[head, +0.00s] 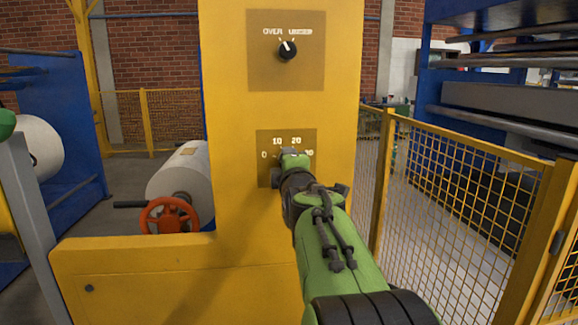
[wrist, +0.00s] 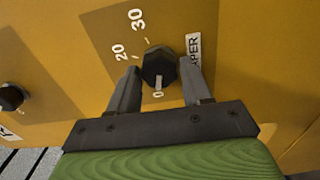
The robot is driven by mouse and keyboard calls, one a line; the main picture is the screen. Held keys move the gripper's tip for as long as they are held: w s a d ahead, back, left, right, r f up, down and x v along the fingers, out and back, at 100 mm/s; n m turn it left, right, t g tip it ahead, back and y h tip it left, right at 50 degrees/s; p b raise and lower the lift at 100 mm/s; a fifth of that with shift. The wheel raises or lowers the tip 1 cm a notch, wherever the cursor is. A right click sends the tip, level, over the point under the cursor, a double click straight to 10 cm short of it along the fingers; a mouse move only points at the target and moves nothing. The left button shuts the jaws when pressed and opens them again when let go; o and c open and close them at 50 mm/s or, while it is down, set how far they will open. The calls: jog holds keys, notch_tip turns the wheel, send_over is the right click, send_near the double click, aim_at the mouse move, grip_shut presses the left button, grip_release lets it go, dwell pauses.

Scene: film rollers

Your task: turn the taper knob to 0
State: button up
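The taper knob (wrist: 160,66) is black and faceted, on a brown plate (wrist: 105,40) on the yellow panel. Its white pointer appears to aim at the 0, low in the wrist view. The 20 and 30 marks show above left of it, and the label beside it is partly covered, with "PER" readable. My gripper (wrist: 160,70) is open, with one finger on each side of the knob and a visible gap at both sides. In the head view my gripper (head: 292,154) covers the knob in front of the lower plate (head: 268,140).
A second black knob (head: 287,49), marked OVER and UNDER, sits higher on the yellow panel (head: 225,90). A red handwheel (head: 169,216) and a white roll (head: 183,172) are at left. A yellow mesh fence (head: 455,190) stands at right.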

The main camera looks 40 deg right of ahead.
jog(key=o, duration=0.3)
jog(key=shift+s+a, duration=0.1)
jog(key=v, duration=1.5)
jog(key=shift+s+a, duration=0.15)
jog(key=shift+a, duration=0.1)
